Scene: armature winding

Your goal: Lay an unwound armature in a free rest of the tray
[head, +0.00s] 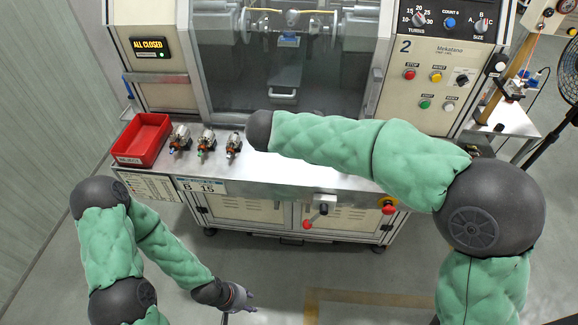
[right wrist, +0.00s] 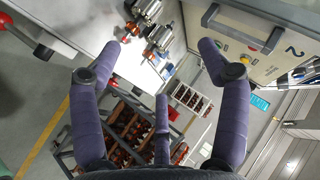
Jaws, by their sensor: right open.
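Three small metal armatures stand in a row on the machine's front ledge in the head view: a left one (head: 180,139), a middle one (head: 206,142) and a right one (head: 234,145). I cannot tell which are wound. Two metal parts like them show at the top of the right wrist view, one higher (right wrist: 147,9) and one lower (right wrist: 160,37). My right gripper (right wrist: 160,62) is open and empty, its three fingers spread; in the head view it is hidden behind my arm. My left gripper (head: 238,297) is low over the floor, away from the ledge; its finger opening is unclear.
A red bin (head: 142,139) stands left of the armatures. The winding machine's window (head: 280,75) is behind, with its control panel (head: 437,75) at right. A rack (right wrist: 128,135) with several copper-coloured parts shows in the right wrist view. The ledge front (head: 290,172) looks clear.

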